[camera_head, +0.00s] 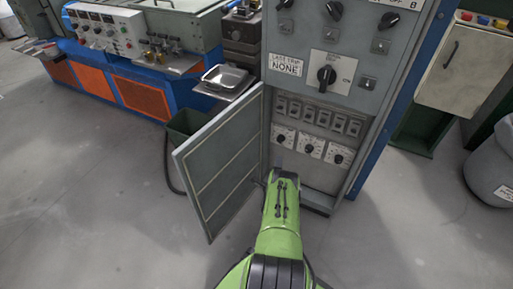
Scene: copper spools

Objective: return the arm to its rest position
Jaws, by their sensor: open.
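My green arm (279,236) reaches forward from the bottom of the view toward the open electrical cabinet (384,165). My gripper (279,160) is at the arm's far end, in front of the cabinet's lower opening, near the row of small dials. Only a small part of it shows past the dark wrist, and its fingertips are mostly hidden. It is open, and I see nothing held in it. I cannot tell whether it touches the cabinet.
The cabinet door (222,164) stands open just left of my arm. A blue machine bench (115,70) with a metal tray (226,78) is at the back left. A grey bin (491,170) is at the right.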

